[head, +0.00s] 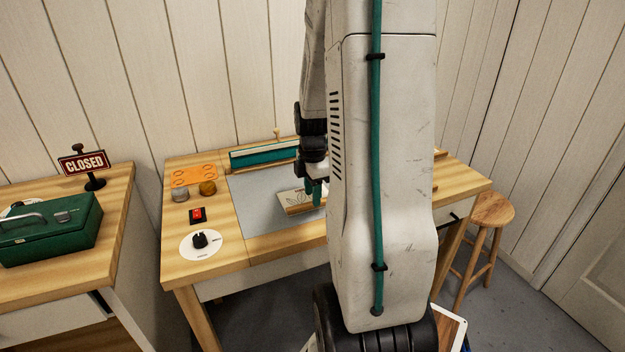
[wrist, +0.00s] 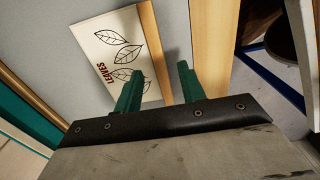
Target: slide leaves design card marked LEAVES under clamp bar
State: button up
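The leaves design card (head: 294,201) lies on the grey mat of the workbench. It is cream with leaf outlines and a wooden strip along one edge. In the wrist view the card (wrist: 112,38) shows the word LEAVES in red. My gripper (head: 316,190) is at the card's right side in the head view. In the wrist view my gripper's green fingers (wrist: 160,70) are apart, one on each side of the wooden strip, with gaps visible. The clamp bar (head: 264,155), teal and wood, runs along the back of the mat. The card lies apart from it. My arm hides part of the bench.
Left of the mat (head: 262,225) are an orange plate (head: 194,175), small round pots (head: 207,188), a red switch (head: 197,214) and a dial (head: 200,244). A wooden rail (wrist: 214,45) borders the mat. A stool (head: 490,214) stands right of the bench.

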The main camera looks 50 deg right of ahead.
jog(key=shift+f, duration=1.3)
